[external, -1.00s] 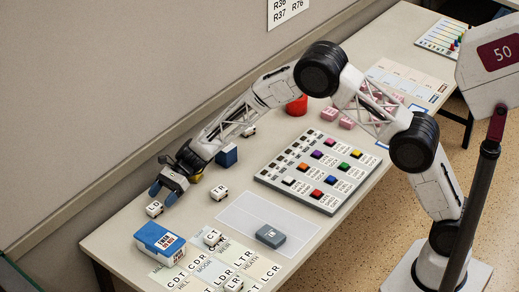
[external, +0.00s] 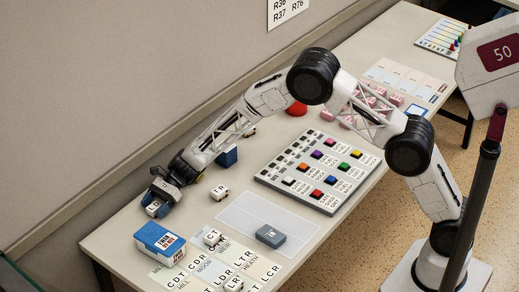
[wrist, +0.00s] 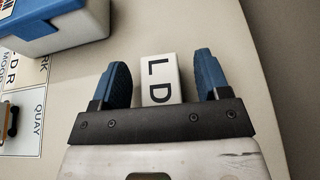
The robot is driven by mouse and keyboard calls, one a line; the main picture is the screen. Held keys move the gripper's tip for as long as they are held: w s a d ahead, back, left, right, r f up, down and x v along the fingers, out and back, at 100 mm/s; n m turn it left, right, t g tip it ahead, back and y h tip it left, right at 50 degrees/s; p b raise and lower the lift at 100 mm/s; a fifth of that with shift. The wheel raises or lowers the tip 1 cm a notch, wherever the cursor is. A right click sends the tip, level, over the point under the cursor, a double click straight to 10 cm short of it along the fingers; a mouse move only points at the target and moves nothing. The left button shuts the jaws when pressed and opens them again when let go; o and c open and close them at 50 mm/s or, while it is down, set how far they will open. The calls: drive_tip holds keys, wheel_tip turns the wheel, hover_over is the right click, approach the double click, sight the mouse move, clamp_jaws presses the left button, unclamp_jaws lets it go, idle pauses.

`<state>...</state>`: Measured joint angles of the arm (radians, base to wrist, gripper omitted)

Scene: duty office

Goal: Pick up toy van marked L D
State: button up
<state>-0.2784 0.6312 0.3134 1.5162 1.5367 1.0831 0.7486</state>
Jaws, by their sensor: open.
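The toy van marked L D (wrist: 159,80) is a small white block with dark letters on top. In the wrist view it lies between the two blue fingers of my gripper (wrist: 167,80), with a gap on each side. In the external view the van (external: 153,209) is at the far left of the table, partly covered by my gripper (external: 160,203). My gripper is open and points down around the van. Whether the fingertips touch the table is hard to tell.
A blue and white box (external: 160,240) stands just in front of the van; it also shows in the wrist view (wrist: 55,25). A van marked C R (external: 219,192) stands to the right. A lettered card sheet (external: 200,262) with vans lies in front. The wall is close behind.

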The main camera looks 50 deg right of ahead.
sight(154, 206)
drive_tip(key=shift+c, duration=0.4)
drive_tip(key=c, duration=0.9)
drive_tip(key=shift+r, duration=0.1)
drive_tip(key=shift+r, duration=1.75)
drive_tip(key=s+d, duration=0.2)
drive_tip(key=s, duration=0.2)
drive_tip(key=s+d+r, duration=0.1)
drive_tip(key=s+d, duration=0.1)
drive_tip(key=s, duration=0.3)
drive_tip(key=s+d, duration=0.2)
drive_tip(key=s, duration=0.3)
drive_tip(key=shift+s+d+r, duration=0.15)
drive_tip(key=shift+s+d, duration=0.1)
drive_tip(key=shift+d, duration=0.1)
